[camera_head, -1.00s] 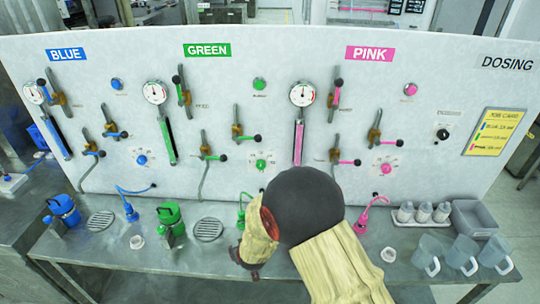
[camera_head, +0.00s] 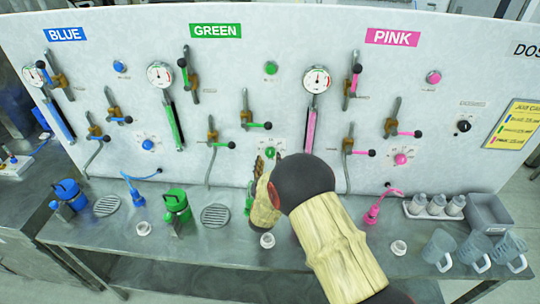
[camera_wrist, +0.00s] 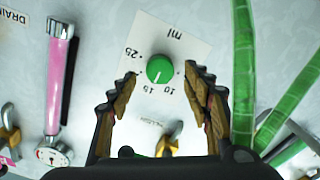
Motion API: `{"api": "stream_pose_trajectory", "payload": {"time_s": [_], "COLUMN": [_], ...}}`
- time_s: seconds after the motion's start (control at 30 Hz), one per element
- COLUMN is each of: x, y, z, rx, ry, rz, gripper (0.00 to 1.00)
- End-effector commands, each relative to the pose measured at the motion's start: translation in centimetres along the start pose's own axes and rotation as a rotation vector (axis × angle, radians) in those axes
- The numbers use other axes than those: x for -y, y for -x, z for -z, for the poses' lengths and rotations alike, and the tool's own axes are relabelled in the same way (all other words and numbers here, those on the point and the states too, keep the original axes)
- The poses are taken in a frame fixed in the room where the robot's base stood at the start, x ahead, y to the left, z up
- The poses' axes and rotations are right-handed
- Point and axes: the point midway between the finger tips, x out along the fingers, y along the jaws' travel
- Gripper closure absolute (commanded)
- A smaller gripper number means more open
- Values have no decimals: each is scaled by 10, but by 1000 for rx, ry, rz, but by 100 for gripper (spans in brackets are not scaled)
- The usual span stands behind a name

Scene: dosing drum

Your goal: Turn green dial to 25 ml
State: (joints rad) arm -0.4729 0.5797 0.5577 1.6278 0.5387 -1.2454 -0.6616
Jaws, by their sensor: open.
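The green dial (camera_wrist: 160,69) is a round knob on a white scale card (camera_wrist: 170,45) marked in ml, with 10, 15 and 25 readable. A thin white mark on its lower edge points roughly at 15 in the wrist view. My gripper (camera_wrist: 160,74) is open, its fingers on either side of the dial with gaps; how close the tips are to the panel is unclear. In the head view, the dial (camera_head: 268,152) shows just above my gripper (camera_head: 268,163), whose arm hides the panel below it.
The white panel (camera_head: 225,75) carries blue, green and pink groups of gauges, levers and buttons. A green-handled lever (camera_head: 221,145) is left of the dial, another (camera_head: 259,125) above it. The steel bench (camera_head: 180,250) below holds jugs, nozzles and cups.

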Motion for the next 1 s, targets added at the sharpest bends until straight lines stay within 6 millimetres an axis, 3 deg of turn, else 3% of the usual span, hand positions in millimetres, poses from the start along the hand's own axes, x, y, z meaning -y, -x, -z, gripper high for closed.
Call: {"api": "stream_pose_trajectory", "payload": {"time_s": [0.23, 0.6, 1.0], "x": [0, 0, 0], "y": [-30, -35, -35], "z": [-1, 0, 0], "rx": [1, 1, 1], "ry": [0, 0, 0], "rz": [0, 1, 1], "gripper": [50, 50, 73]}}
